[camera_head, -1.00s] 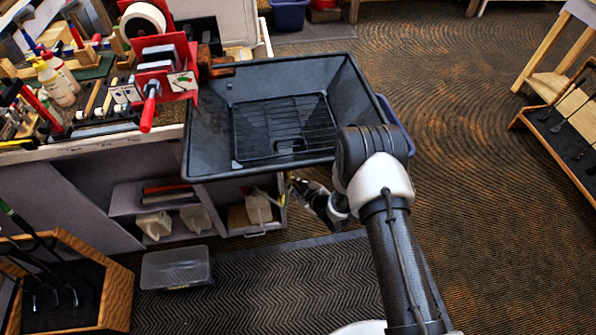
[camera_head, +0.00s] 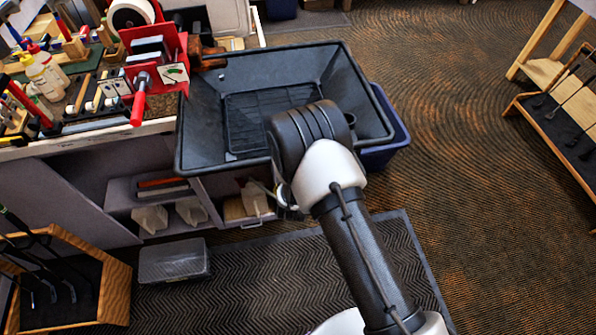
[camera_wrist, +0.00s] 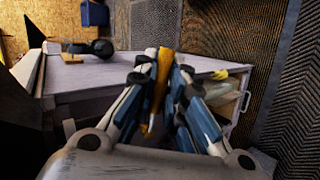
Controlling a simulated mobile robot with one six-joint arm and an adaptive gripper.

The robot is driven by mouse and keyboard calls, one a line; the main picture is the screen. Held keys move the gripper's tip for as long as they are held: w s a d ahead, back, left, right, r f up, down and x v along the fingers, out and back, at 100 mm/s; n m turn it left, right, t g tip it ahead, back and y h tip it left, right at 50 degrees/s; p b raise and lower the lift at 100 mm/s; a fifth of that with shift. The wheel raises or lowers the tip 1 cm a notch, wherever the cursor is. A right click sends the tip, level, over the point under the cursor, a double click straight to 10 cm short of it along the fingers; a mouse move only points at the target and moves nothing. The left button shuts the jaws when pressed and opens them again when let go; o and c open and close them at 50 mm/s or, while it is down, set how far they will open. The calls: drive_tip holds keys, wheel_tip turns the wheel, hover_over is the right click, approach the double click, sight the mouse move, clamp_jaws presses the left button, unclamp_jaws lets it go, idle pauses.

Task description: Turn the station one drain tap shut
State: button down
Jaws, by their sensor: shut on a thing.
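In the wrist view my gripper (camera_wrist: 160,77) is shut on a yellow lever (camera_wrist: 163,60), which stands between its two fingertips. I take it for the drain tap's handle; the tap's body is hidden, and I cannot read its exact turn. In the head view the black tub (camera_head: 207,150) sits on the bench's right end. My arm covers its front right corner, and the tap does not show there. Only a little of my gripper shows, low beside the wrist.
A blue bin (camera_head: 390,150) stands right of the tub. Below are shelves with white containers (camera_head: 150,218) and a grey box (camera_head: 174,260) on the floor.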

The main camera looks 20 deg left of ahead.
drive_tip(key=shift+r+n+t+h, duration=0.4)
drive_tip(key=shift+r+n+h, duration=0.05)
drive_tip(key=shift+n+h, duration=0.15)
idle(0.3)
drive_tip(key=c, duration=1.6)
unclamp_jaws()
drive_tip(key=shift+c, duration=0.2)
drive_tip(key=shift+r, duration=0.1)
drive_tip(key=v, duration=1.2)
